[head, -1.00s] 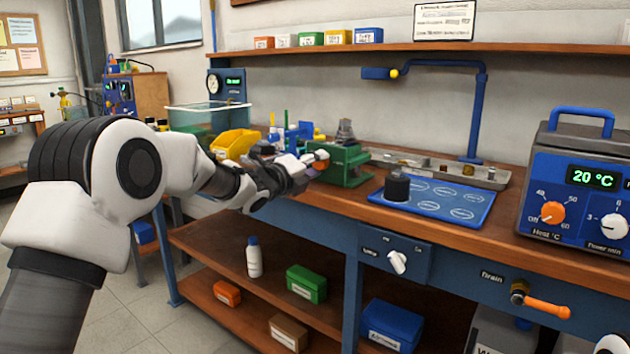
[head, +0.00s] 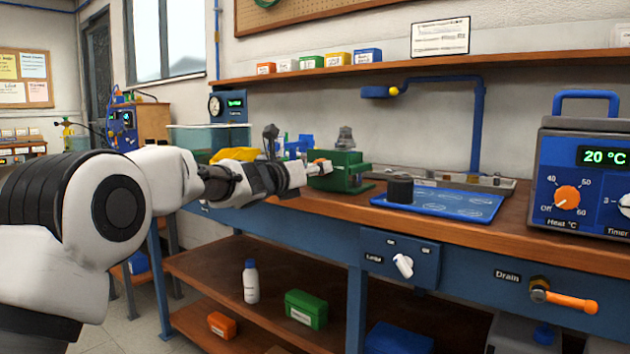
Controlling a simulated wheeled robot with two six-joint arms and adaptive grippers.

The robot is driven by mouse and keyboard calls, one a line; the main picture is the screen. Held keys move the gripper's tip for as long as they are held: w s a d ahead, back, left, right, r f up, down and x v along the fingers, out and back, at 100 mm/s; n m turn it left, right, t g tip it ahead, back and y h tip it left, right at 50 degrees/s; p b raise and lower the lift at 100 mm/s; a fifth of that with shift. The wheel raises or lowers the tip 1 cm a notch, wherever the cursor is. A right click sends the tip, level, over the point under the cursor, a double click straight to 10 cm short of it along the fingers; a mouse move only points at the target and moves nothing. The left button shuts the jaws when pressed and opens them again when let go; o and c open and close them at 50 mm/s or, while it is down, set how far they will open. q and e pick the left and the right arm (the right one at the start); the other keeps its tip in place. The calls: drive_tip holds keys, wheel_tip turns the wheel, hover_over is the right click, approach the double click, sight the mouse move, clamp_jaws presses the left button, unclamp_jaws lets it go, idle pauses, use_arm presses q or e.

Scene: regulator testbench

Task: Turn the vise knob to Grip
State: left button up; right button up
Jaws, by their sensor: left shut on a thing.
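The green vise (head: 347,174) stands on the bench near its front edge, with a dark grey metal piece on or behind its top. Its small orange knob (head: 323,166) faces left, toward my arm. My left gripper (head: 311,170) reaches in from the left and is shut on the vise knob. The fingers cover part of the knob, and any Grip marking is hidden or too small to read. My right gripper is out of view.
A blue mat (head: 440,203) with a dark cylinder (head: 400,189) lies right of the vise. A yellow bin (head: 235,155) stands behind my left arm. A lamp switch (head: 403,265) and an orange drain lever (head: 570,302) stick out from the bench front.

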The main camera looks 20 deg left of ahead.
use_arm(q)
drive_tip(key=shift+f+m, duration=0.25)
drive_tip(key=shift+m, duration=0.25)
drive_tip(key=o, duration=1.1)
drive_tip(key=shift+o, duration=0.2)
drive_tip(key=shift+r, duration=0.15)
drive_tip(key=shift+s+a, duration=0.1)
drive_tip(key=shift+s, duration=0.15)
drive_tip(key=v, duration=1.1)
drive_tip(key=shift+s, duration=0.25)
